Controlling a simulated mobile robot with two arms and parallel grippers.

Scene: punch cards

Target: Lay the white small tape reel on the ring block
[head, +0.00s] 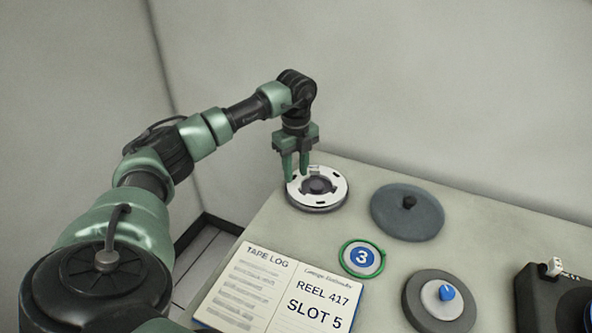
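The white small tape reel (336,193) lies flat, with a dark centre and dark slots. It rests on a grey round base (318,209) that shows under its front edge; this may be the ring block, but the reel covers most of it. My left gripper (296,176) points down at the reel's left rear rim. Its two green fingers have a narrow gap between them, and their tips are at the rim. I cannot tell whether they hold it. My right gripper is not in view.
A grey disc with a dark knob (407,216) lies right of the reel. A green ring marked 3 (361,258), a grey disc with a blue knob (423,303), an open log book (280,291) and a black device (550,300) are nearer. The table's left edge is close to the reel.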

